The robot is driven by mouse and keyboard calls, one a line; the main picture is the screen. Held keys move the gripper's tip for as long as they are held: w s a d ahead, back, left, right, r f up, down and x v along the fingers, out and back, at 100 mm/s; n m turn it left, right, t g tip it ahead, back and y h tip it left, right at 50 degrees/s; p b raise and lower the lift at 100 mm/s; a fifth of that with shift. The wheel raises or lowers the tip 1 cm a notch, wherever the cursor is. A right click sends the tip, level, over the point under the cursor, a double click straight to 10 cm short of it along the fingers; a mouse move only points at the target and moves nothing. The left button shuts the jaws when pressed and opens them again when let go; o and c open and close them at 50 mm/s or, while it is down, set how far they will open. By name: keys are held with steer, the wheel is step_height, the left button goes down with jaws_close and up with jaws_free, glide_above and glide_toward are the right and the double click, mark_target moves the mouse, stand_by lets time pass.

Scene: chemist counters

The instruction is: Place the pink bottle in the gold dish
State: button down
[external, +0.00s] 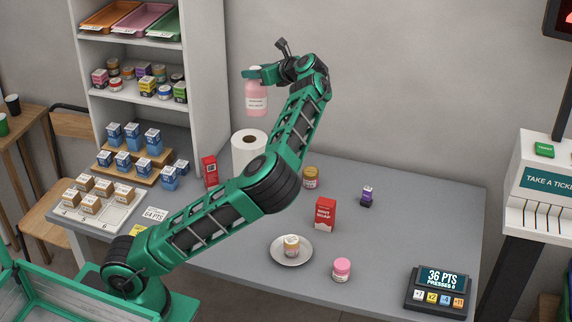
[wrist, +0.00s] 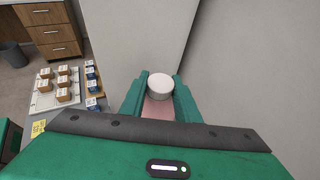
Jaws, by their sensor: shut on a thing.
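A pink bottle (external: 257,100) with a white label is held upright, high above the counter, in the external view. My gripper (external: 256,74) is shut on its upper part. In the wrist view the bottle's white cap (wrist: 160,85) shows between the two green fingers of my gripper (wrist: 158,98), with its pink body partly hidden below. A pale round dish (external: 276,258) stands on the counter, well below and right of the bottle. A small jar (external: 292,246) with a tan band sits in it. I cannot make out a clearly gold dish.
Around the dish stand a red soap box (external: 325,215), a pink-lidded jar (external: 341,270), a gold-lidded jar (external: 310,177) and a purple item (external: 367,196). A paper roll (external: 249,148) is below the bottle. A points device (external: 438,290) is front right. Bare counter (external: 420,215) lies right.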

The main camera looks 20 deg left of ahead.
steer(key=w+a+f+n+g, duration=0.15)
steer(key=w+f, duration=0.25)
steer(key=w, duration=0.5)
step_height(320, 180, down, 21)
steer(key=shift+w+a+y, duration=0.2)
steer(key=shift+a+y, duration=0.1)
steer(key=shift+a, duration=0.15)
steer(key=shift+f, duration=0.15)
steer(key=c, duration=1.4)
jaws_free()
steer(key=shift+o, duration=0.2)
steer(key=v, duration=1.2)
steer(key=shift+s, duration=0.15)
